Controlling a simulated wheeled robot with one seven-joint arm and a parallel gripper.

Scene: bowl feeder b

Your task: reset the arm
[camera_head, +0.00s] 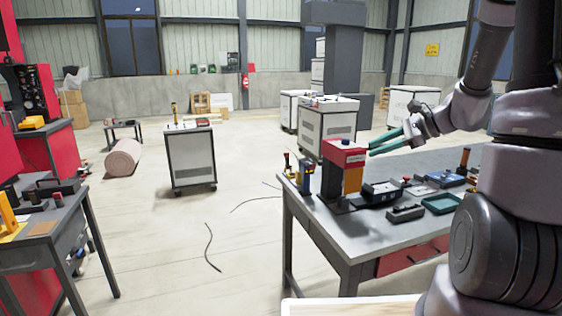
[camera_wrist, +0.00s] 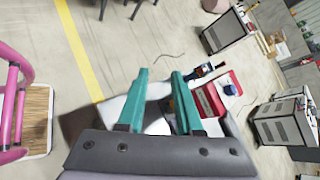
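My gripper (camera_head: 386,142) is raised above the workbench (camera_head: 345,237) at the right, its teal fingers pointing left, close to the top of a red and yellow machine (camera_head: 343,166). In the wrist view my gripper (camera_wrist: 163,80) shows two teal fingers spread apart with nothing held between them. The red machine (camera_wrist: 212,97) shows just right of the fingers there. I cannot tell whether a finger touches it.
The workbench holds a teal tray (camera_head: 441,204), a dark device (camera_head: 381,191), a small dark block (camera_head: 405,213) and other tools. A white cabinet (camera_head: 190,157) stands at mid-floor. Cables lie on the open floor. A second bench (camera_head: 50,224) is at the left.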

